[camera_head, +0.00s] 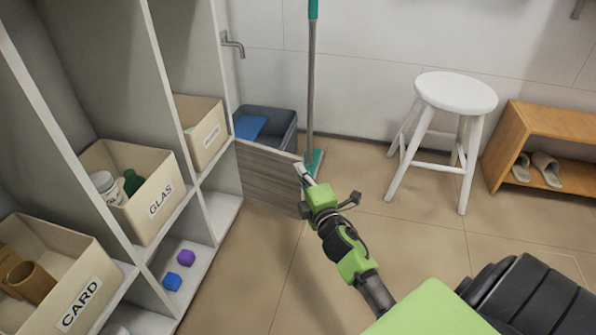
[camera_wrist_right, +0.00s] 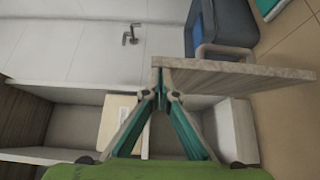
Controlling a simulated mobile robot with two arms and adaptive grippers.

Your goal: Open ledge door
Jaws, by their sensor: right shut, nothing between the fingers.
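The ledge door is a grey wood-grain panel (camera_head: 268,179) that stands swung out from the lower part of the white shelf unit (camera_head: 219,208). My right gripper (camera_head: 304,175) is at the door's outer free edge. In the right wrist view, the door (camera_wrist_right: 235,74) runs to the right from my closed fingertips (camera_wrist_right: 161,92). The fingers converge with nothing between them, right beside the panel; I cannot tell for sure whether they touch it. Compartments of the shelf unit show below the panel there. My left gripper is not in view.
A dark crate (camera_head: 269,125) and a mop (camera_head: 311,90) stand behind the door. A white stool (camera_head: 455,93) stands to the right.

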